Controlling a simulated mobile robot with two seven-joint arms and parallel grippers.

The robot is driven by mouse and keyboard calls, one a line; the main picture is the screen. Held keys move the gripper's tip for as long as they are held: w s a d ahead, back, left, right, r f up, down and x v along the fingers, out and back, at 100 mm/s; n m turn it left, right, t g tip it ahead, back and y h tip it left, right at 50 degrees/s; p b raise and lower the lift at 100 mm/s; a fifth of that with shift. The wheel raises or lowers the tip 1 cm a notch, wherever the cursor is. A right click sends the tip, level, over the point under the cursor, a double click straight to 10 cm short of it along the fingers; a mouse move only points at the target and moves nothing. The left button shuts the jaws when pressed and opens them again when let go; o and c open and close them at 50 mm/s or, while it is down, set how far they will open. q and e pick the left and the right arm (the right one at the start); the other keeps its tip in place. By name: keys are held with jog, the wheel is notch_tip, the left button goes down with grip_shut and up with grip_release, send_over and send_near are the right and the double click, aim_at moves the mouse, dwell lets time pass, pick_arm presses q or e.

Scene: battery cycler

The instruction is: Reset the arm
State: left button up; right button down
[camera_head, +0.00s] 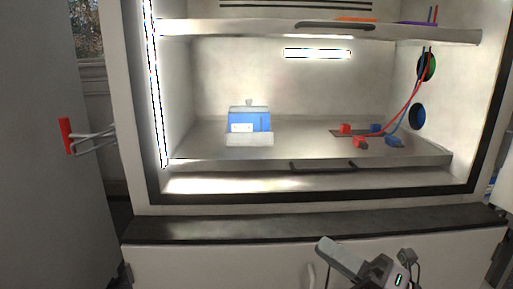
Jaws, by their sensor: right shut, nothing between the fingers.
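My right gripper (340,259) shows at the bottom of the head view, right of the middle. It is in front of the cabinet's lower front, below the dark sill, and holds nothing. It is shut, with its pale finger part pointing up and to the left. My left gripper is not in view.
The cabinet (290,80) stands open. On its lower shelf (300,135) sits a blue box (249,120) with a white front. Red and blue clips (359,142) on cables lie at the right. A grey door (35,170) with a red-ended handle (66,136) stands at left.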

jog(key=s+d+f+m+t+h+p, duration=0.1)
jog(key=d+f+m+t+h, duration=0.2)
jog(key=f+m+h, duration=0.55)
jog(key=s+d+f+m+t+h+p, duration=0.1)
jog(key=d+f+m+t+h, duration=0.15)
jog(key=f+m, duration=0.6)
jog(key=s+d+f+m+g+h, duration=0.2)
jog(key=s+f+m+g+h, duration=0.3)
jog(key=s+f+m, duration=0.9)
jog(key=shift+s+d+f+g+p, duration=0.15)
jog(key=shift+g+p, duration=0.2)
jog(key=shift+g, duration=0.9)
